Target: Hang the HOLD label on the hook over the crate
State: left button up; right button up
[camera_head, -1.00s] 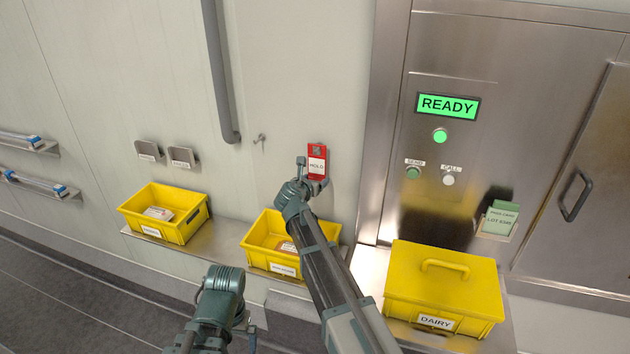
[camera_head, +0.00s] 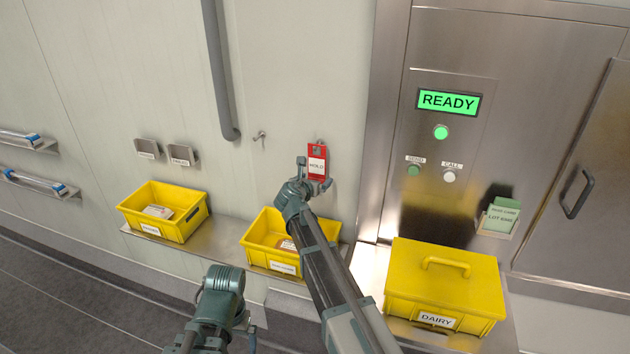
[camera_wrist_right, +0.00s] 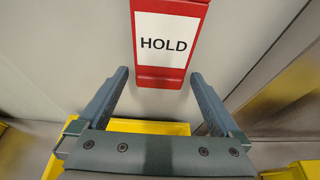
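The red HOLD label (camera_head: 317,163) is upright against the wall, above the right side of the middle yellow crate (camera_head: 271,260). A small metal piece (camera_head: 319,141) shows at its top; I cannot tell whether the label hangs from it. A bare hook (camera_head: 261,137) is on the wall to its left. My right gripper (camera_head: 313,173) is at the label. In the right wrist view, the right gripper (camera_wrist_right: 158,76) has its fingers apart, one on each side of the label's lower end (camera_wrist_right: 160,78), with gaps visible. My left arm is low in the head view; its fingers do not show clearly.
Another yellow crate (camera_head: 150,227) stands left on the steel shelf (camera_head: 218,243). A lidded DAIRY crate (camera_head: 445,285) is at the right, below a panel with a READY display (camera_head: 448,103). A grey pipe (camera_head: 218,75) runs down the wall. Two small holders (camera_head: 182,156) are at left.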

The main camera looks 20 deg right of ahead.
jog(key=p+v, duration=0.5)
jog(key=v, duration=0.8)
jog(key=shift+s+a, duration=0.2)
jog(key=shift+s, duration=0.15)
jog(key=shift+r, duration=0.1)
jog(key=shift+b+x, duration=2.5)
jog(key=shift+x, duration=4.4)
jog(key=shift+r, duration=0.1)
